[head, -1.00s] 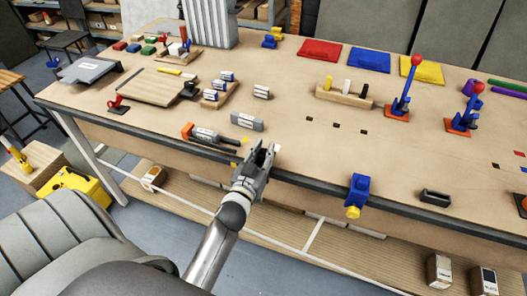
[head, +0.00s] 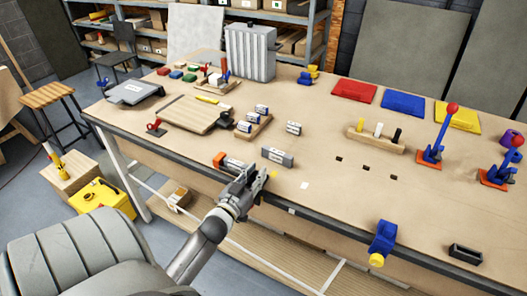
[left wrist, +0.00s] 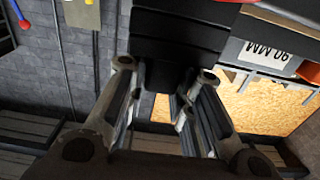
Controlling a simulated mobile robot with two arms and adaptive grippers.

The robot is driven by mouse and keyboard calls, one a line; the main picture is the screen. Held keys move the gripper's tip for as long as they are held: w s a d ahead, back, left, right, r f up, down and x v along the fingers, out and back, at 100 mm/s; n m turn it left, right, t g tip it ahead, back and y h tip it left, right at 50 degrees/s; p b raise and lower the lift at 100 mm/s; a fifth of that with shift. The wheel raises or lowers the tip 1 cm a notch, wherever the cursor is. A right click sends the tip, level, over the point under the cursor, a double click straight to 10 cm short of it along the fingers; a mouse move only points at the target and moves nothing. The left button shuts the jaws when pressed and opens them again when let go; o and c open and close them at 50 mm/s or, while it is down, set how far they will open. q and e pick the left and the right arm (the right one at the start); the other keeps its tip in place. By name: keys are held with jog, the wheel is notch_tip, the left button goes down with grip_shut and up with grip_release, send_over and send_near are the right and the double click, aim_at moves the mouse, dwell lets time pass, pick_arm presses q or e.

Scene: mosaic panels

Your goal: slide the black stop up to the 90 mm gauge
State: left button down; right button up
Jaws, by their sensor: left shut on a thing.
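My left gripper (head: 262,181) is at the front edge of the bench, just in front of the grey labelled gauge (head: 278,156). In the left wrist view its fingers (left wrist: 165,105) are shut on the black stop (left wrist: 180,45), a dark ridged block at the top middle. I cannot tell whether stop and gauge touch. The grey piece with an orange end (head: 232,162) lies left of the gauge; its right part is hidden by my gripper. My right gripper is not in view.
Small labelled blocks (head: 293,128) and a wooden board (head: 190,114) lie behind on the bench. A blue clamp (head: 382,238) sits on the front edge to the right. A black open box (head: 465,254) lies farther right. The bench between gauge and clamp is mostly clear.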

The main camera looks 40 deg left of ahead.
pick_arm(q)
jog(key=c, duration=1.2)
grip_release()
jog(key=shift+w, duration=0.15)
jog(key=shift+c, duration=0.2)
jog(key=v, duration=1.2)
